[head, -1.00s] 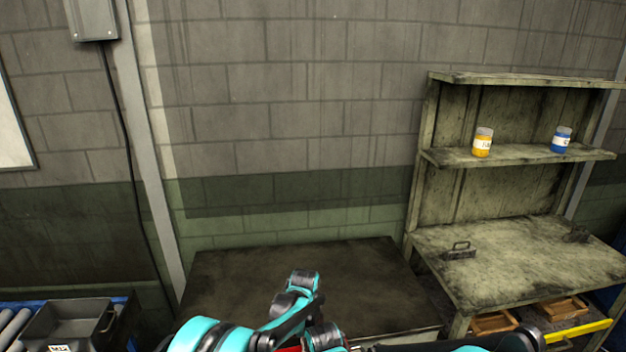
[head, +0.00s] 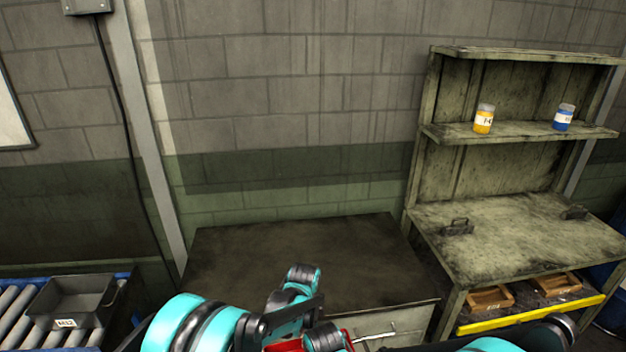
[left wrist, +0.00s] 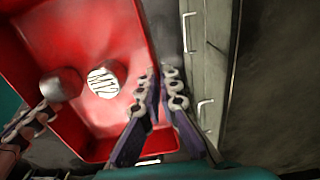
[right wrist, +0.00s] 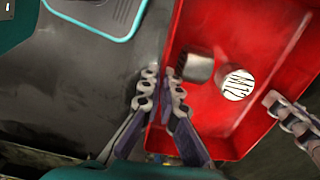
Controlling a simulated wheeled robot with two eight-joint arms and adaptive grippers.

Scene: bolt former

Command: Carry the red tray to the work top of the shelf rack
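The red tray (left wrist: 95,30) is held low in front of me. It also shows in the right wrist view (right wrist: 225,115), with two grey metal cylinders inside, one with a white "M12" face (right wrist: 238,85). Only a red sliver (head: 285,346) shows in the head view, behind my arms. My left gripper (left wrist: 161,80) is closed over one side wall of the tray. My right gripper (right wrist: 158,78) is closed over the opposite wall. The shelf rack's work top (head: 520,240) is at the right in the head view and carries two dark handles (head: 457,227).
A dark-topped cabinet (head: 340,255) with drawers stands in front, left of the rack. Yellow (head: 484,119) and blue (head: 563,117) jars stand on the rack's upper shelf. Wooden boxes (head: 490,297) sit below the work top. A grey bin (head: 75,300) rests on rollers at left.

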